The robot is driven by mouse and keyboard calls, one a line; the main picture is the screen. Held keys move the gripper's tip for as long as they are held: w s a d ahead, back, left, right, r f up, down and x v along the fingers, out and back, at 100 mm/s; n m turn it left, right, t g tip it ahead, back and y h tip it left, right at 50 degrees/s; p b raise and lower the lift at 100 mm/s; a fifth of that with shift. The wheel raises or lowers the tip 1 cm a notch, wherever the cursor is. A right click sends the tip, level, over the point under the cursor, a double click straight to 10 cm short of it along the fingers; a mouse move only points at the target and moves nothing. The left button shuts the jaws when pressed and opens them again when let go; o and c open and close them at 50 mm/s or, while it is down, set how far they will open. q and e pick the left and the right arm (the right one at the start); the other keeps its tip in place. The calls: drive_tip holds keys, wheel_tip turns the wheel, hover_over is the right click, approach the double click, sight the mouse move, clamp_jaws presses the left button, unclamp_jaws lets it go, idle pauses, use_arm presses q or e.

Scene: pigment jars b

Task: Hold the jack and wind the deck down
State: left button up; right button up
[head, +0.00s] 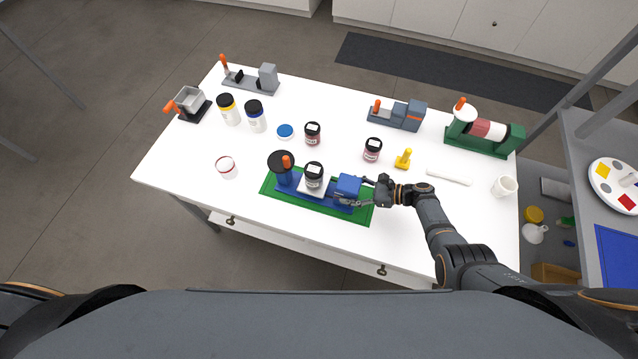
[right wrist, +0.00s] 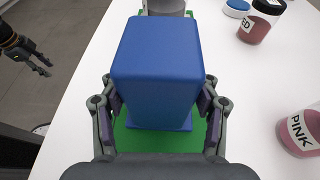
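The jack (head: 323,190) is a blue frame lying on a green mat (head: 367,216). A dark wheel with an orange knob (head: 286,161) sits at its left end, and a blue block (head: 347,188) at its right end. A dark-lidded jar (head: 313,175) stands upright on the pale deck (head: 311,190) between them. My right gripper (head: 371,191) has its fingers on both sides of the blue block; in the right wrist view the block (right wrist: 158,70) fills the space between the pads. My left gripper (right wrist: 38,66) shows only in the right wrist view, far off, empty, its fingers apart.
Jars with red (head: 312,134) and pink (head: 373,150) contents, a blue lid (head: 285,131) and a yellow piece (head: 403,159) stand behind the jack. A white round container (head: 226,167) is at left. Other devices line the back edge. The front left tabletop is clear.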

drive_tip(key=c, duration=0.9)
drive_tip(key=shift+c, duration=0.2)
drive_tip(key=shift+s+f, duration=0.15)
